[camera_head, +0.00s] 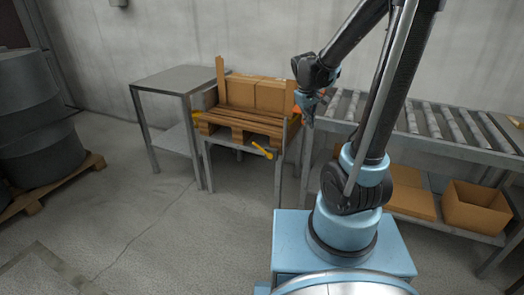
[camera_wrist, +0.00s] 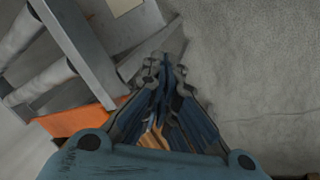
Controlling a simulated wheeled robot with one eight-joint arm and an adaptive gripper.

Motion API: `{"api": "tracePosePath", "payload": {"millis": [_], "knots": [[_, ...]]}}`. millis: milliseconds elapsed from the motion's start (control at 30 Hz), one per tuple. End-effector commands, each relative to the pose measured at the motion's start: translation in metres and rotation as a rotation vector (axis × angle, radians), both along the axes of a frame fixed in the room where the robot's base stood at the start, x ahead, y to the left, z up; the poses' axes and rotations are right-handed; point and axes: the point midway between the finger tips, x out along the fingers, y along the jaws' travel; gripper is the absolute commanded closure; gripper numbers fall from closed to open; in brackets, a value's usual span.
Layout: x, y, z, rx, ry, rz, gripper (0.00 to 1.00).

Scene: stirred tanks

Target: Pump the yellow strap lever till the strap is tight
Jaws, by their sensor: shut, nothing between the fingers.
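The yellow strap lever (camera_head: 261,149) sticks out at the front of a metal stand, below the wooden pallet (camera_head: 241,121) that the stand bears. Cardboard boxes (camera_head: 256,93) sit on the pallet. No strap is clear to see at this size. My gripper (camera_head: 308,118) hangs above and to the right of the lever, near the stand's right side, apart from the lever. In the wrist view my gripper (camera_wrist: 160,68) has its fingers together with nothing between them. I cannot make out the lever in the wrist view.
A roller conveyor (camera_head: 440,126) stands to the right, with an open cardboard box (camera_head: 477,206) on its lower shelf. A grey table (camera_head: 182,80) stands left of the stand. Dark drums (camera_head: 40,120) stand on a pallet at far left. The floor in front is clear.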

Motion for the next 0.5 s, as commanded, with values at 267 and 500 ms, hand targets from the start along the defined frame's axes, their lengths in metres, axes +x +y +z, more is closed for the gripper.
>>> {"api": "tracePosePath", "payload": {"millis": [267,500], "knots": [[0.057,0.041,-0.032,-0.067,-0.005,0.115,1.0],[0.098,0.079,-0.069,-0.124,-0.012,0.213,1.0]]}}
